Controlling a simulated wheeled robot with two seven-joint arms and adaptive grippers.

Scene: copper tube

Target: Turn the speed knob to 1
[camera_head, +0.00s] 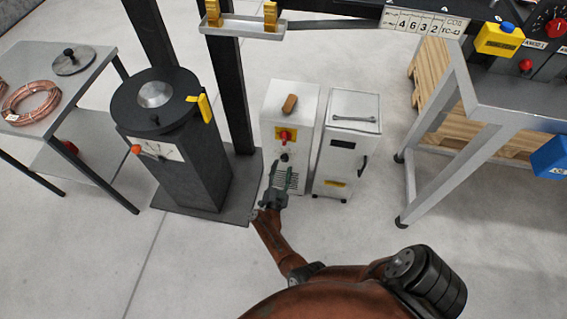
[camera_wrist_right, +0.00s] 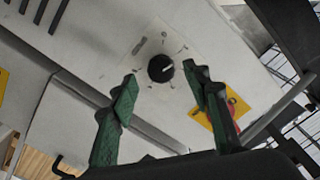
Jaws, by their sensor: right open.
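The speed knob (camera_wrist_right: 161,68) is a small black dial with a white pointer line, set on a pale plate with marks around it. In the right wrist view its line points to the picture's right and slightly up; the numbers are too small to read. My left gripper is out of view.
A second white cabinet (camera_head: 346,143) stands to the right. A black furnace-like unit (camera_head: 180,150) stands left. A metal table frame (camera_head: 480,140) is farther right; the floor in front is clear.

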